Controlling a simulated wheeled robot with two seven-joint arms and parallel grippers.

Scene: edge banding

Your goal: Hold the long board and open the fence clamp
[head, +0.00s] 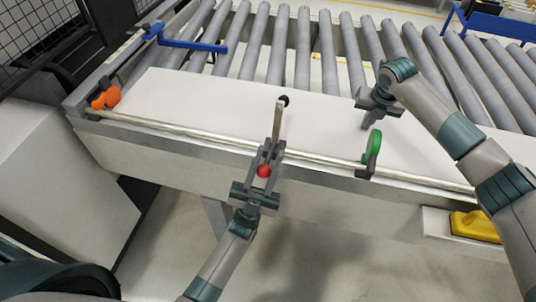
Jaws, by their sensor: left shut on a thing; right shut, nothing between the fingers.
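The long white board (200,100) lies flat along the roller conveyor, behind a metal rail at its near edge. My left gripper (270,150) is at the near edge, shut on a pale lever (278,122) that stands up from between its fingers; a red ball knob (263,171) shows between the fingers. I cannot tell for certain whether this lever is the fence clamp. My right gripper (366,123) is shut and empty, its tips low over or touching the board's top; which of the two I cannot tell.
Orange knobs (105,98) sit at the rail's left end. A blue bar (185,43) reaches over the rollers (275,45). A yellow object (475,226) rests at lower right.

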